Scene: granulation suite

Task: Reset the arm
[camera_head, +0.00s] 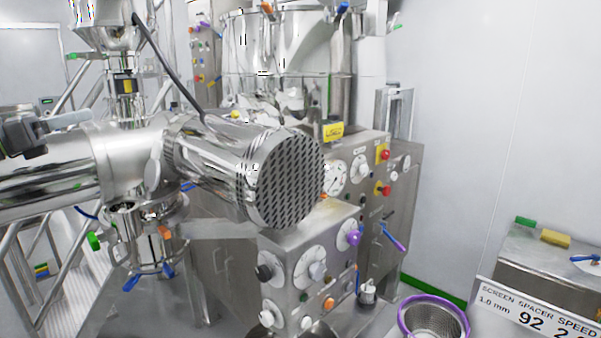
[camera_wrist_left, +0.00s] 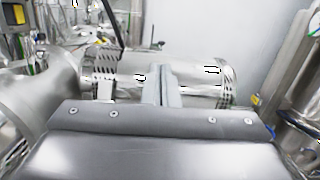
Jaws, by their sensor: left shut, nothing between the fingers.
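My left gripper (camera_head: 62,122) comes in at the left edge of the head view, in front of a large steel motor housing. In the left wrist view its two grey fingers (camera_wrist_left: 163,84) are together in the middle of the picture, with nothing between them. Behind the fingertips lies the shiny cylindrical motor housing (camera_wrist_left: 205,82). I cannot tell whether the fingers touch it. The same motor housing (camera_head: 215,165), with a round perforated end cap, fills the middle of the head view. My right gripper is in neither view.
A steel control cabinet (camera_head: 285,238) with dials and knobs stands below and behind the motor. A purple-rimmed basket (camera_head: 433,318) is at the lower right, near a steel bench (camera_head: 550,262) and a sign (camera_head: 540,312). Metal railings (camera_head: 25,262) stand at left. Open space lies before the white wall (camera_head: 460,130).

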